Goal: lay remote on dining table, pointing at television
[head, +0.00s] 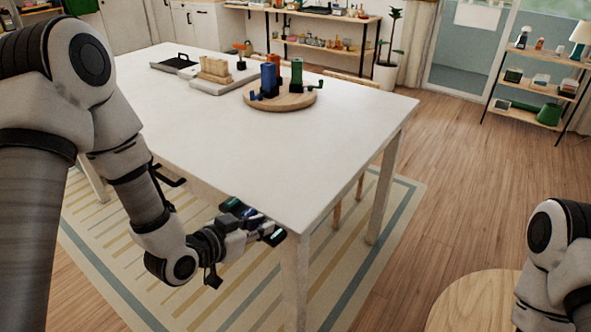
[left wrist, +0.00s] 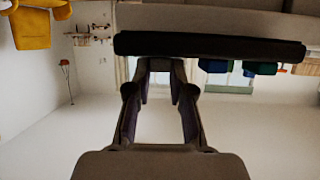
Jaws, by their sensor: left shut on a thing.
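The remote (left wrist: 210,47) is a long dark bar, seen in the left wrist view lying crosswise at the fingertips. My left gripper (head: 252,222) is shut on it, close beside the near corner of the white dining table (head: 330,135); its fingers also show in the left wrist view (left wrist: 160,90). In the head view the remote is hard to tell from the dark gripper parts. I cannot tell its exact height against the tabletop. My right arm enters at the lower right, its gripper out of view. No television is recognisable.
A round wooden board (head: 285,100) with blue and green cups, a tray with a wooden rack (head: 214,70) and a black-handled item occupy the table's far end. Its near half is clear. A round wooden top (head: 475,302) stands at lower right. Shelves line the back.

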